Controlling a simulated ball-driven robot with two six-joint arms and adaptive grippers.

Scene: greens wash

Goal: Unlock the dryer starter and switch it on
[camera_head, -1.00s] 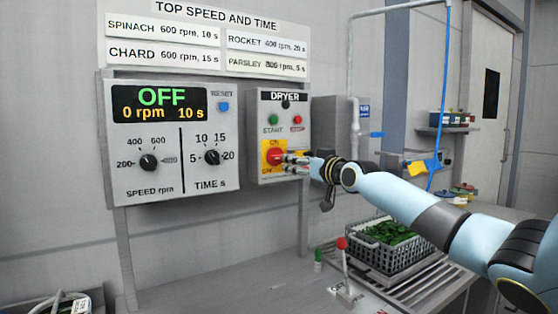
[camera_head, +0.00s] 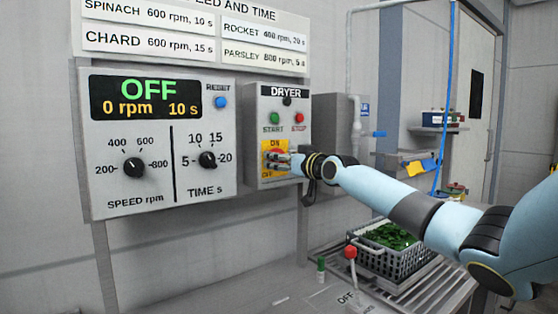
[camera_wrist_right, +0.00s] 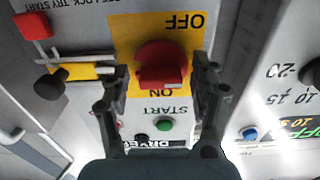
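The dryer starter box (camera_head: 254,164) hangs on the wall, with a green START button (camera_head: 274,118) and a red button (camera_head: 298,118). Its red rotary knob (camera_wrist_right: 162,66) sits on a yellow ON/OFF plate (camera_wrist_right: 125,30). My right gripper (camera_wrist_right: 163,75) is open, with one finger on each side of the knob and a visible gap to it. In the head view the right gripper (camera_head: 284,161) covers most of the knob. In the inverted wrist view, a red block (camera_wrist_right: 32,25) and a yellow piece (camera_wrist_right: 88,72) lie left of the plate. My left gripper is out of view.
The speed and time panel (camera_head: 157,190) is left of the starter and reads OFF, 0 rpm, 10 s. Below are a red-knobbed lever (camera_head: 350,252) and a crate (camera_head: 372,257) of greens. A grey box (camera_head: 335,120) is close on the right.

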